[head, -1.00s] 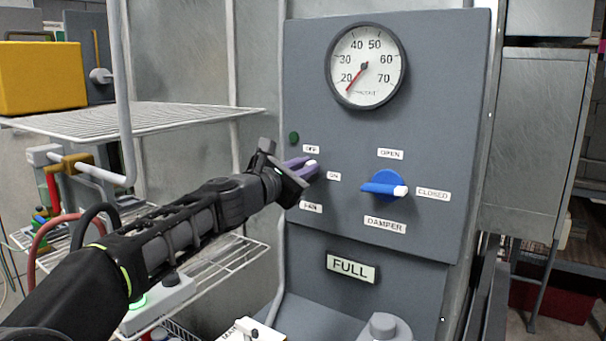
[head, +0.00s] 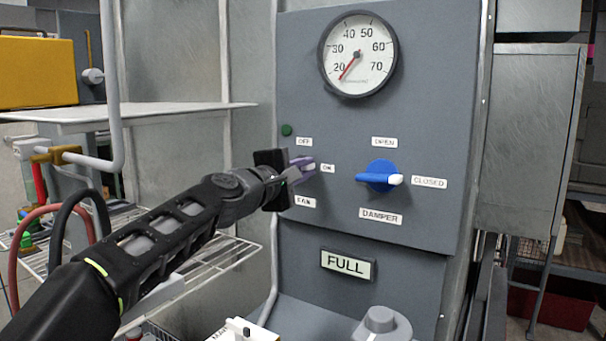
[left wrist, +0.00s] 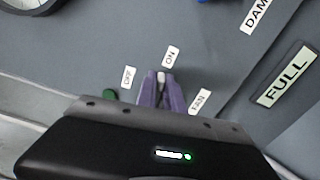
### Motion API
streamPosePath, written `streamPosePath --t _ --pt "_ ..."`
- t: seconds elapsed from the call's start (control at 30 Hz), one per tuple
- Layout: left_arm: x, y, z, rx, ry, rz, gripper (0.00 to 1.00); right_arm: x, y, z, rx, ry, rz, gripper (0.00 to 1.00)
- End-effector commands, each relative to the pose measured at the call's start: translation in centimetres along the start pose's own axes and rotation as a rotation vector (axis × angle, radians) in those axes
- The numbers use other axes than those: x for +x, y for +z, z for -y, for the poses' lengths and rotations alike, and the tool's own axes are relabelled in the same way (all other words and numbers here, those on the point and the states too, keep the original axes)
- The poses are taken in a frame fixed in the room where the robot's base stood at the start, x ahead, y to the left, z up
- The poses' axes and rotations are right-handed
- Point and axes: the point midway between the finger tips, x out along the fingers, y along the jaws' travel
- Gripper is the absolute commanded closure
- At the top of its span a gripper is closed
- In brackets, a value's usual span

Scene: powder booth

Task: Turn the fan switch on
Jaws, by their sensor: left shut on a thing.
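The fan switch (head: 310,167) sits on the grey control panel (head: 330,115), between the OFF label (head: 304,141) above and the FAN label below. Its white tip points right, toward the ON label (head: 327,168). My left gripper (head: 303,166) is shut on it, hiding most of its body. In the left wrist view, the white tip (left wrist: 161,77) shows between two purple fingers (left wrist: 161,92) and points toward the ON label (left wrist: 171,57). The OFF label (left wrist: 128,77) is to its left. My right gripper is not in view.
A blue damper knob (head: 381,175) to the right points to CLOSED. A dial gauge (head: 357,52) is above it. A dark green lamp (head: 286,130) is near OFF. A FULL sign (head: 348,264) is below.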

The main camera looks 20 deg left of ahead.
Motion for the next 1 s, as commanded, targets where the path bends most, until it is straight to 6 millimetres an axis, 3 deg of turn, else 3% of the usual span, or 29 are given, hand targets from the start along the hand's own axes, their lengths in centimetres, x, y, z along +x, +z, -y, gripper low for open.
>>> streamPosePath --t 0.3,0.8,0.83,1.0 --pt "0.03 0.01 0.59 0.148 -0.002 0.002 1.00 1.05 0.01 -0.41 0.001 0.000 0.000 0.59" --pt "0.04 0.02 0.61 0.176 -0.003 0.002 1.00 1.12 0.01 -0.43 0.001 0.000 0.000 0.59" --pt "0.04 0.02 0.61 0.176 -0.003 0.002 0.87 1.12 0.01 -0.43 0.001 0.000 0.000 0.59" --pt "0.03 0.01 0.58 0.174 -0.003 0.002 0.73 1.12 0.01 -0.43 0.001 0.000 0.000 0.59"
